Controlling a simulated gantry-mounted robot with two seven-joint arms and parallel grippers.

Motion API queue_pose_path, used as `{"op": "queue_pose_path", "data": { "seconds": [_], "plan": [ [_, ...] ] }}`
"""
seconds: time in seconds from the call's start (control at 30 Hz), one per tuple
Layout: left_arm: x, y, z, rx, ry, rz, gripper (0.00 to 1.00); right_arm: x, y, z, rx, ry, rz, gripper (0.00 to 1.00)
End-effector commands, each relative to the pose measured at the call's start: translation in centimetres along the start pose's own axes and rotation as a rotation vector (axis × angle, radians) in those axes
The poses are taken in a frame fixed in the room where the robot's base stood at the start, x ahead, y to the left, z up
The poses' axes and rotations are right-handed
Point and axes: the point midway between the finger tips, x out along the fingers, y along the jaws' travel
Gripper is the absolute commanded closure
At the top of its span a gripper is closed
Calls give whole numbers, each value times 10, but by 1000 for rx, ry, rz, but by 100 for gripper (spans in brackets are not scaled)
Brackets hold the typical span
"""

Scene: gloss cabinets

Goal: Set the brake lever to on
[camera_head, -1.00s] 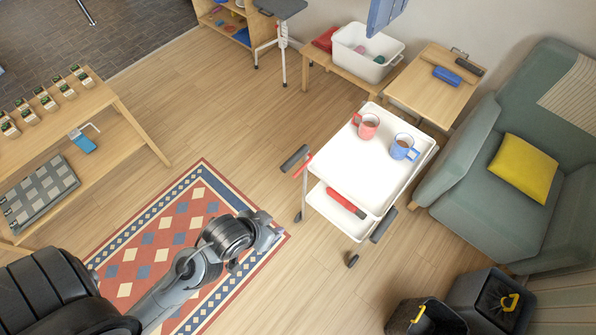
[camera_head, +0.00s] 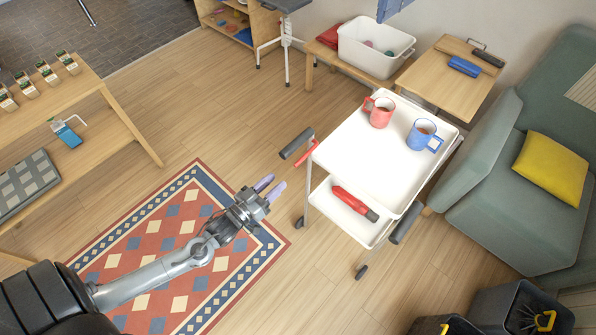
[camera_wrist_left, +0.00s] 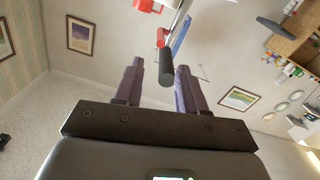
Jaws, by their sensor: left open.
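The red brake lever (camera_head: 307,152) is on the near left corner of the white trolley (camera_head: 365,165), beside a dark handle grip (camera_head: 297,143). My left gripper (camera_head: 270,185) is open and empty over the patterned rug's edge, short of the trolley, with its purple fingers pointing toward it. In the left wrist view the dark grip (camera_wrist_left: 167,70) shows between and beyond the open fingers (camera_wrist_left: 160,75), with a red part (camera_wrist_left: 161,38) above it, probably the lever. The fingers look apart from both. My right gripper is out of view.
A red mug (camera_head: 380,112) and a blue mug (camera_head: 422,134) stand on the trolley's top. A red tool-like object (camera_head: 354,203) lies on the lower shelf. A green armchair (camera_head: 480,190) stands to the right. Bare wooden floor lies left of the trolley.

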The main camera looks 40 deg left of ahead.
Motion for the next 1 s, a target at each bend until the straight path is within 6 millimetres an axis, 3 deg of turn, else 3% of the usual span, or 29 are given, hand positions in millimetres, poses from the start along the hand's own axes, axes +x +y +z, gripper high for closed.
{"op": "queue_pose_path", "data": {
  "seconds": [0.27, 0.7, 1.0],
  "plan": [
    [20, -1, 2, 4, 7, 2, 60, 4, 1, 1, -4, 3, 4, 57],
    [87, -1, 2, 3, 6, 2, 60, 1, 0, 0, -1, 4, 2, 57],
    [108, -1, 3, 3, 4, 2, 60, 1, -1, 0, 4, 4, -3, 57]
  ]
}}
